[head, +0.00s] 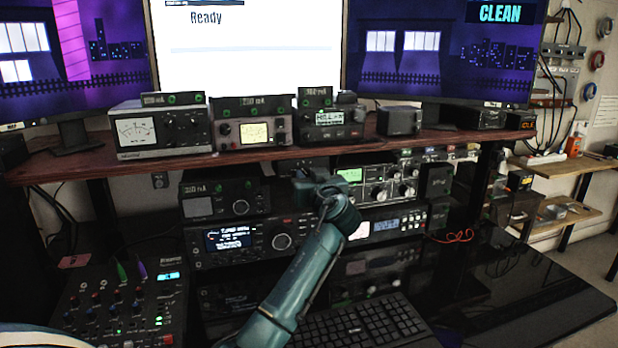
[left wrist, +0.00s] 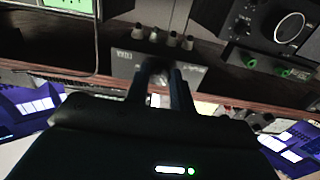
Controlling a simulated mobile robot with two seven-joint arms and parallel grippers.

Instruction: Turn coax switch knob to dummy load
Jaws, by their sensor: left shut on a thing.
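The coax switch is a small dark box (left wrist: 125,66) in the left wrist view, which shows the scene upside down. Its front faces my left gripper (left wrist: 160,80), and the two dark fingers are closed around its knob (left wrist: 158,68). The fingers hide much of the knob, so I cannot tell which label it points to. In the head view my left gripper (head: 308,183) is in front of the switch, under the wooden shelf, and largely covers it. My right gripper is in neither view.
Radios (head: 245,238) stand left of and below my left gripper, with more tuner units (head: 378,184) to its right. The wooden shelf (head: 250,158) runs close above. A mixer (head: 120,305) and a keyboard (head: 360,325) lie on the desk in front.

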